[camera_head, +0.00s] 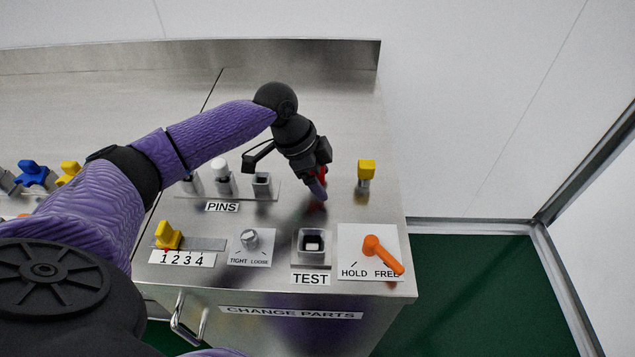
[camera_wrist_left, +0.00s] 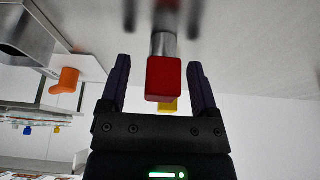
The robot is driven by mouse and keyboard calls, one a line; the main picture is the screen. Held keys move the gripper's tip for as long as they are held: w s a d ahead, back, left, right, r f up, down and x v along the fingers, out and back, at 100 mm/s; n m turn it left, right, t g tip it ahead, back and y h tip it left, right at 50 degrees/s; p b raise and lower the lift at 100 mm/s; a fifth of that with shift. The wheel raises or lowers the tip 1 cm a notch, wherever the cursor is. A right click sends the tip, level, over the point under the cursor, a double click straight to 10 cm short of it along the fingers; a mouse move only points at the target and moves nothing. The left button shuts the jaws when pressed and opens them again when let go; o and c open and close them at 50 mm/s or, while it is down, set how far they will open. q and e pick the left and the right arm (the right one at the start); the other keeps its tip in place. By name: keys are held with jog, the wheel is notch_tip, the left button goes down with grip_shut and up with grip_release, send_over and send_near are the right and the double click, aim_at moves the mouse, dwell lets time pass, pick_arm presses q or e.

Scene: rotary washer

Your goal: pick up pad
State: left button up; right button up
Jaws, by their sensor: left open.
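A red block-shaped pad on a grey metal post (camera_wrist_left: 164,80) stands between the fingers of my left gripper (camera_wrist_left: 159,66) in the left wrist view. The fingers are open, one on each side, with gaps between them and the red block. In the head view my left gripper (camera_head: 318,188) points down at the bench top, and a bit of red (camera_head: 316,207) shows by its tips; the rest is hidden behind the gripper. A second pad, yellow on a grey post (camera_head: 366,171), stands to its right. My right gripper is not in view.
Pins (camera_head: 223,178) stand in a row to the left. In front are the yellow lever (camera_head: 168,236), a small knob (camera_head: 250,238), the TEST socket (camera_head: 312,243) and the orange handle (camera_head: 383,254). The bench (camera_head: 330,95) behind is clear.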

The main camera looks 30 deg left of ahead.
pick_arm(q)
jog(key=shift+f, duration=0.1)
jog(key=shift+c, duration=1.2)
grip_shut()
